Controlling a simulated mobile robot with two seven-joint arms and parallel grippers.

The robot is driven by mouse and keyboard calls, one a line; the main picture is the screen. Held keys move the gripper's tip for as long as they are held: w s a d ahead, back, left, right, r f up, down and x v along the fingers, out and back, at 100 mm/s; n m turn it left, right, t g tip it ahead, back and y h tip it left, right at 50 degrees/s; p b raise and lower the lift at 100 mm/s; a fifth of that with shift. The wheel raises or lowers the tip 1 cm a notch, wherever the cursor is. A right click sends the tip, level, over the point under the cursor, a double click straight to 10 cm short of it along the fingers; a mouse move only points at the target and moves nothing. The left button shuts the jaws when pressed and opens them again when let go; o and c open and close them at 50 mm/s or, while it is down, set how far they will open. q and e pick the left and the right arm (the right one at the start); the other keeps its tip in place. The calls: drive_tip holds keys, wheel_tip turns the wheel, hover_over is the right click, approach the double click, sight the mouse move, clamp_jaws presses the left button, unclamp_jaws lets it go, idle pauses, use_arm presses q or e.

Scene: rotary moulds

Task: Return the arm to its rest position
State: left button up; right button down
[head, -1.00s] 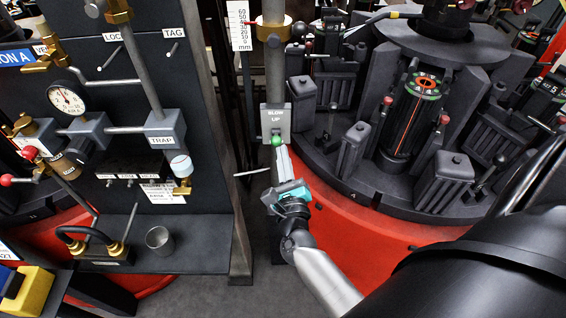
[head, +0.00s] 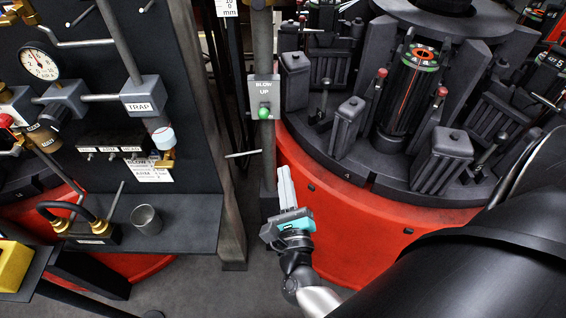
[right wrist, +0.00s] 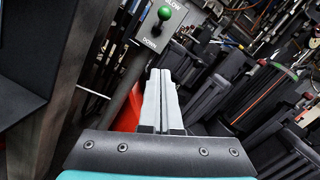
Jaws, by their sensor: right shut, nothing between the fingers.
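My right gripper (head: 285,172) is shut and empty, its pale fingers pointing up in the head view. It stands below and a little right of the green knob (head: 264,113) on the grey plate (head: 263,87) marked "BLOW UP", with a visible gap between. In the right wrist view, the shut fingers (right wrist: 160,78) lie together, and the green knob (right wrist: 164,13) on its lever shows beyond them, near the word "DOWN". My left gripper is not in view.
A red-based rotary mould machine (head: 375,235) fills the right side. A dark panel with a gauge (head: 40,64) and pipes stands at left. A metal cup (head: 146,219) sits on its shelf (head: 190,232). A thin rod (head: 243,154) juts beside the post.

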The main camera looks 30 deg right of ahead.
drive_tip(key=shift+s+a, duration=0.1)
drive_tip(key=shift+s, duration=0.15)
drive_tip(key=shift+f, duration=0.1)
idle(0.3)
drive_tip(key=s+a+f+n+g+y, duration=0.2)
drive_tip(key=s+a+f+n+y, duration=0.1)
drive_tip(key=f+n, duration=0.6)
drive_tip(key=s+a+f+n+g+y+b, duration=0.1)
drive_tip(key=s+a+f+n+g+y, duration=0.2)
drive_tip(key=f+n, duration=0.55)
drive_tip(key=s+a+f+n+g+y, duration=0.25)
drive_tip(key=f+n, duration=0.35)
drive_tip(key=f, duration=0.5)
drive_tip(key=s+d+f+n+g, duration=0.3)
drive_tip(key=s+f+n, duration=0.3)
drive_tip(key=s, duration=0.5)
drive_tip(key=s+d+f+n+g, duration=0.3)
drive_tip(key=s+f+n+g, duration=0.2)
drive_tip(key=s, duration=0.6)
wheel_tip(320, 180, down, 2)
drive_tip(key=n, duration=0.3)
drive_tip(key=shift+g+b, duration=0.35)
drive_tip(key=shift+b, duration=0.05)
drive_tip(key=shift+h, duration=0.25)
